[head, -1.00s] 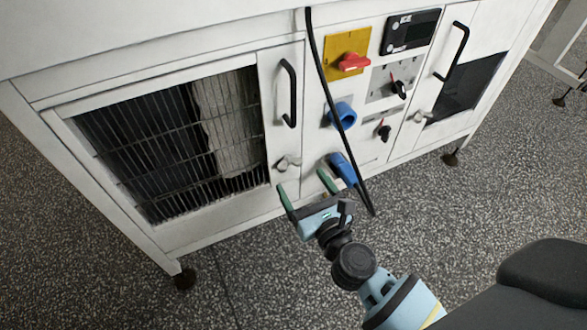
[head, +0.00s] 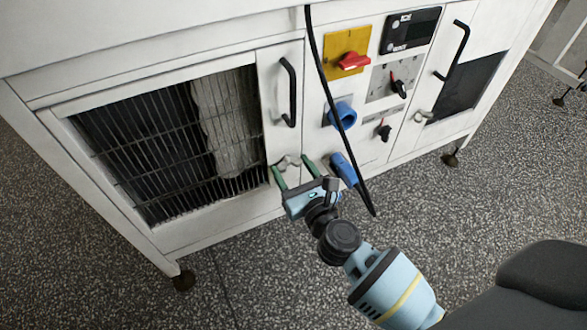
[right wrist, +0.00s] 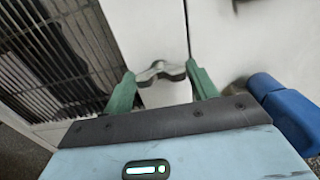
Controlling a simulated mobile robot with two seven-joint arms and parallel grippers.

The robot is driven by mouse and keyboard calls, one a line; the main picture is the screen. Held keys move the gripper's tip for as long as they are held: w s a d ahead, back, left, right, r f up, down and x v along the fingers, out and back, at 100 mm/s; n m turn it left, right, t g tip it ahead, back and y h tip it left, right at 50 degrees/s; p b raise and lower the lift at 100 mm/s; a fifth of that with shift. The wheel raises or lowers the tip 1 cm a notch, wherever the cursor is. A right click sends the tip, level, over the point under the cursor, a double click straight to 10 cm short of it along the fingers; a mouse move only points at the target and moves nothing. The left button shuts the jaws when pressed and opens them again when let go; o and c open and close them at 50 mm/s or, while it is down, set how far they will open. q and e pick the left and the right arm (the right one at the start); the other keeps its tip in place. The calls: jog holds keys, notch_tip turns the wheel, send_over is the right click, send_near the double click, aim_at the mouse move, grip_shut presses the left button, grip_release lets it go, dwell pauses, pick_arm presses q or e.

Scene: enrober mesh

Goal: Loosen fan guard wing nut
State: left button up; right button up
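The fan guard wing nut (head: 289,161) is a small grey metal two-winged piece low on the white panel, right of the black grille and below a black handle. In the right wrist view the wing nut (right wrist: 160,70) lies between and just beyond the green fingertips. My right gripper (head: 292,162) is open, its fingers on either side of the nut; I cannot tell whether they touch it. The right gripper (right wrist: 160,84) shows both fingers apart in the wrist view. The fan guard (head: 150,135) is a wire grille over a dark opening. My left gripper is not in view.
A black cable (head: 332,105) hangs down the cabinet front close to my right gripper. A blue plug (head: 344,168) sits just right of the fingers, and a blue socket (head: 341,115) is above it. A red switch (head: 353,61) and black handles (head: 289,92) stick out. The speckled floor (head: 260,275) is clear.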

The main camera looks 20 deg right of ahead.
jog(key=c, duration=0.3)
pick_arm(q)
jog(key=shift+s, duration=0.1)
